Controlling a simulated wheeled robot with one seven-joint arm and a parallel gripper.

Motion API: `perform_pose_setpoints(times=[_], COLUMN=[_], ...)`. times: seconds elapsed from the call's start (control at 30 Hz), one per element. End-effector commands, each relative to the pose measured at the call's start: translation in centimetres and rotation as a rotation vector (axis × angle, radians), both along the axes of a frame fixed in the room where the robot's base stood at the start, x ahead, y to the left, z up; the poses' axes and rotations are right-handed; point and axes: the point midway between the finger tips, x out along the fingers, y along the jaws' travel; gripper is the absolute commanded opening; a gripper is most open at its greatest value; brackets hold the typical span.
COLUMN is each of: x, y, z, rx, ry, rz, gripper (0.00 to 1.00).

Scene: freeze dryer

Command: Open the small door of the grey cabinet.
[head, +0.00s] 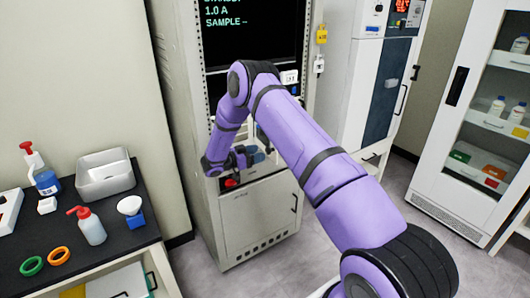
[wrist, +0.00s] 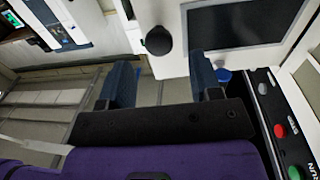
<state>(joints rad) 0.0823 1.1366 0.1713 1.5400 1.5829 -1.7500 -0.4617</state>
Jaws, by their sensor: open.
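The grey cabinet (head: 178,80) stands at the centre of the head view, with a dark screen (head: 228,38) on top. Its middle front is mostly hidden behind my arm. In the wrist view a small white-framed door with a dark window (wrist: 245,22) fills the upper right, and a round black knob (wrist: 159,40) stands out at its left side. My gripper (wrist: 161,62) is open, its two blue fingers apart and empty. The knob appears beyond and between the fingertips; I see no contact. In the head view my gripper (head: 255,156) is in front of the cabinet's middle.
A black panel with red and green buttons (wrist: 282,135) lies close to the right finger. A lower cabinet door (head: 255,215) has a dark handle at its right. A dark bench (head: 60,235) with bottles and a tray stands left. Grey floor shows at right.

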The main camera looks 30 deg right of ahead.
Motion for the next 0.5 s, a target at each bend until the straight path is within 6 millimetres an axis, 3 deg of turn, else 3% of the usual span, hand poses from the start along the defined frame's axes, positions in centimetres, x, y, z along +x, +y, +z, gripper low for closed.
perform_pose_setpoints(times=[0.2, 0.5], x=[0.4, 0.5], y=[3.7, 5.5], z=[0.0, 0.0], rx=[0.0, -0.001], ry=[0.0, 0.001], rz=[0.001, -0.001], gripper=[0.58, 0.58])
